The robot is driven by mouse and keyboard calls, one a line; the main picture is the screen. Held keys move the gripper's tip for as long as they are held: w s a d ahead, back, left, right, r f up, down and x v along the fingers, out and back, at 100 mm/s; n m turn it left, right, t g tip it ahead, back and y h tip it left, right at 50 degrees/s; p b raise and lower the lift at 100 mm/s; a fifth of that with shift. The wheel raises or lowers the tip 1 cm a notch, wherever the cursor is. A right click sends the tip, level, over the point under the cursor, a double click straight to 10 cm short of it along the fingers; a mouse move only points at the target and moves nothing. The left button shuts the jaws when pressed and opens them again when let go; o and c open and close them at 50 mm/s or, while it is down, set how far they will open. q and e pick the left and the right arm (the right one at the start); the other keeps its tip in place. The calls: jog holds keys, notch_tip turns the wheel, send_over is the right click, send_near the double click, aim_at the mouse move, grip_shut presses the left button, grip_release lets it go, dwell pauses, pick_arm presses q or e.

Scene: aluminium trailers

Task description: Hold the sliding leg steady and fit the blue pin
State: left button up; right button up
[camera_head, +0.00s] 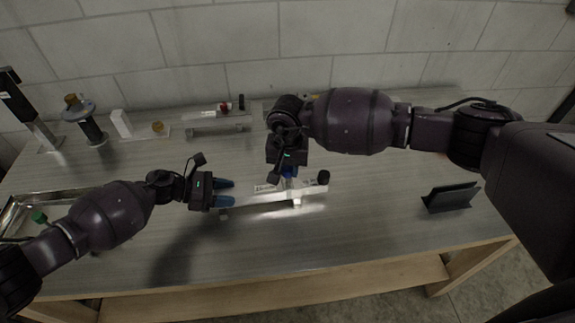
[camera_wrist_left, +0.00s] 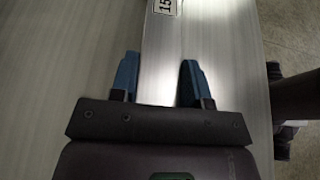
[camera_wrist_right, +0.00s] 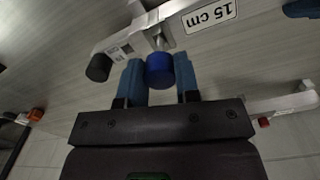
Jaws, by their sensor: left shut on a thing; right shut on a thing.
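The aluminium sliding leg (camera_head: 262,198) lies across the front middle of the table. It carries a "15 cm" label, a black end knob (camera_head: 323,177) and a small bracket. My left gripper (camera_head: 231,193) has its blue fingers shut across the bar's left part; the bar (camera_wrist_left: 163,65) runs between them in the left wrist view. My right gripper (camera_head: 288,174) points down over the bracket end and is shut on the blue pin (camera_wrist_right: 160,70). The pin's head is between the fingers, right at the metal bracket (camera_wrist_right: 140,38). How far the pin is seated is hidden.
A similar bar assembly (camera_head: 215,127) with red and black knobs stands at the back. A black-and-gold part (camera_head: 85,120) and a white block (camera_head: 122,123) are at back left. A metal tray (camera_head: 50,196) is at left, a black stand (camera_head: 451,196) at right. The front table is clear.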

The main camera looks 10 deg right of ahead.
aim_at(288, 185)
jog(key=shift+f, duration=2.05)
jog(key=o, duration=1)
jog(key=shift+r, duration=0.1)
notch_tip(288, 185, up, 12)
jog(key=shift+f, duration=0.1)
pick_arm(q)
jog(key=o, duration=1.2)
